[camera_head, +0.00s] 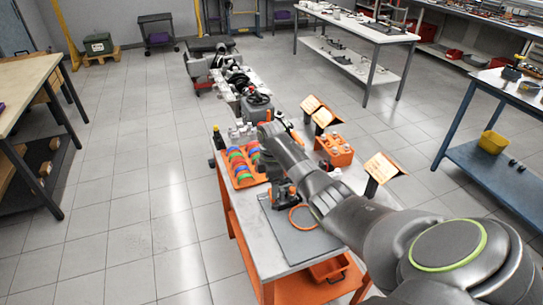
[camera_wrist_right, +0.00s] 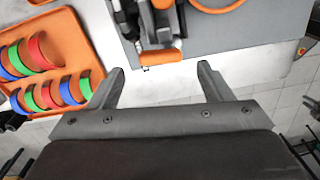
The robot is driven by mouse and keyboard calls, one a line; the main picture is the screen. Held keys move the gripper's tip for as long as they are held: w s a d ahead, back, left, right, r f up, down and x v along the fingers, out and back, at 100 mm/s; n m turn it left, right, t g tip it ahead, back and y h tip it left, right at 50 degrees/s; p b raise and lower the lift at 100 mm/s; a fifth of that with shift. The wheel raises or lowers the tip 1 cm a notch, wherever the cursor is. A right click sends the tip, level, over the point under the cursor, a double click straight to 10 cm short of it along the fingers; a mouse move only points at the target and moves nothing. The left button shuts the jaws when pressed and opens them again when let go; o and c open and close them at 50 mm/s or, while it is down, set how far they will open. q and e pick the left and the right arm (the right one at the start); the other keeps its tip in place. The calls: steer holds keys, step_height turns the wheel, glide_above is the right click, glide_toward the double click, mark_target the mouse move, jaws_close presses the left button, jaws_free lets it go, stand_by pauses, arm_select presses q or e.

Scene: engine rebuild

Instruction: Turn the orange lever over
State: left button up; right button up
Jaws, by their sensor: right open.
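A dark fixture (camera_wrist_right: 155,22) with orange parts stands on the grey mat at the top middle of the right wrist view. Its low orange piece (camera_wrist_right: 160,57), which looks like the lever, points toward my right gripper. In the head view the fixture (camera_head: 284,190) shows small beside my right arm. My right gripper (camera_wrist_right: 161,70) is open and empty. In the wrist picture its fingertips lie to either side of the orange piece, a little below it; whether they touch it I cannot tell. In the head view I cannot make out its fingers. My left gripper is not in view.
An orange tray (camera_wrist_right: 50,22) of coloured rings lies left of the fixture. An orange ring (camera_head: 303,217) lies on the grey mat (camera_head: 305,243). An orange block (camera_head: 336,151) and signs stand beyond my arm. An engine assembly stands at the far end. The table's edge is close.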

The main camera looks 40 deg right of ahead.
step_height(320, 180, up, 13)
steer(key=b, duration=0.1)
steer(key=shift+r, duration=0.15)
stand_by(0.4)
